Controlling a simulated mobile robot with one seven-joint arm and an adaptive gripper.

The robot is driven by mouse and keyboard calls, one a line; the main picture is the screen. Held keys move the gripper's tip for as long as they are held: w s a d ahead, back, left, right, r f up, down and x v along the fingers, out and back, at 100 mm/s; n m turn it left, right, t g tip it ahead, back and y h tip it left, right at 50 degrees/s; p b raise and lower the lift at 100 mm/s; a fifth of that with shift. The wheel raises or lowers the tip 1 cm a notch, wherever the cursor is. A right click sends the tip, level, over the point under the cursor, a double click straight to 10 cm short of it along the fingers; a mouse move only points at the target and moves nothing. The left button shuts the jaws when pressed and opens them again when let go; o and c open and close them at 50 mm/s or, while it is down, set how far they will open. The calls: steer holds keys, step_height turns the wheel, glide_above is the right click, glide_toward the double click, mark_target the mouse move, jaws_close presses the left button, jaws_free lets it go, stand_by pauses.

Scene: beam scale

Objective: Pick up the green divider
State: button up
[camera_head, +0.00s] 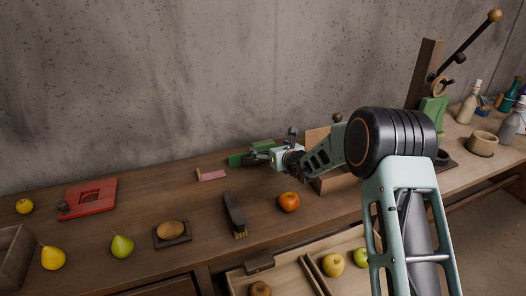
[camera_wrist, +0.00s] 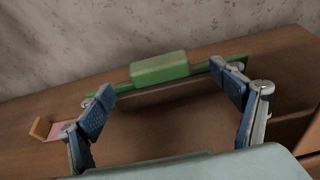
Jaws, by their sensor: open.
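The green divider (camera_wrist: 160,68) shows in the wrist view as a long thin green piece with a thicker block at its middle. It lies toward the back of the wooden counter, near the wall. In the head view its green end (camera_head: 236,160) shows, and my gripper and arm hide part of it. My gripper (camera_wrist: 164,90) is open, with blue-padded fingers spread to either side of the block. The fingertips overlap the divider's ends in the picture; I cannot tell whether they touch it. In the head view my gripper (camera_head: 262,150) is at the divider from the right.
A dark brush-like tool (camera_head: 234,212) and an orange fruit (camera_head: 289,202) lie nearer. A wooden board (camera_head: 318,138) stands behind my arm.

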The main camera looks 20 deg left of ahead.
mark_target(265, 145)
steer(key=shift+p+x, duration=0.45)
steer(key=shift+x, duration=2.1)
steer(key=shift+a, duration=0.1)
steer(key=shift+c, duration=0.6)
steer(key=c, duration=1.2)
